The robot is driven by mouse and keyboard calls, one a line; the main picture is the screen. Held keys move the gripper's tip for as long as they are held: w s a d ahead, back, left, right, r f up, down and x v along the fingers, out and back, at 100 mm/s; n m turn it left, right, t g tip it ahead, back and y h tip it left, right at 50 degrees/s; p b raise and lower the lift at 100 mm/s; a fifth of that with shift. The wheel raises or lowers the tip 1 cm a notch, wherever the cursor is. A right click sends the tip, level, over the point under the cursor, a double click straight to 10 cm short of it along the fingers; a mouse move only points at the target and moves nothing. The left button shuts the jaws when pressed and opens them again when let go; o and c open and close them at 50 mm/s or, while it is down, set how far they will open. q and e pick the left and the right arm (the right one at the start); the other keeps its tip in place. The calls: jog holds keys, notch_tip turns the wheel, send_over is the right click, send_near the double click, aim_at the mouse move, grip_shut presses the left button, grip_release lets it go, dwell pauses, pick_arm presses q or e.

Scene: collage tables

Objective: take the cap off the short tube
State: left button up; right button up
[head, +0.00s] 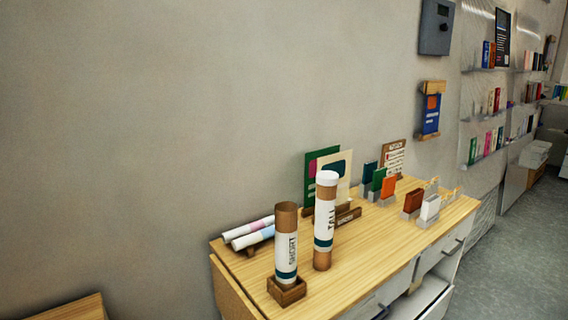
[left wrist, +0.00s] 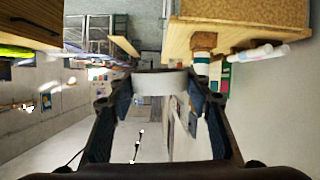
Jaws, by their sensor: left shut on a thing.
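The short tube (head: 287,250) stands upright in a square wooden holder (head: 287,290) on the wooden table. Its brown top end shows no cap. The tall tube (head: 325,220) stands upright just right of it with a white cap (head: 327,178) on top. In the left wrist view, my left gripper (left wrist: 160,84) is shut on a white round cap (left wrist: 160,82), held clear of the table. My left gripper does not show in the head view. My right gripper is in neither view.
Rolled posters (head: 248,233) lie on the table (head: 355,270) left of the short tube. Upright cards and small coloured boxes (head: 413,200) stand to the right and behind. The wall (head: 150,130) is behind. The table's front strip is clear.

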pick_arm(q)
jog(key=shift+s, duration=0.2)
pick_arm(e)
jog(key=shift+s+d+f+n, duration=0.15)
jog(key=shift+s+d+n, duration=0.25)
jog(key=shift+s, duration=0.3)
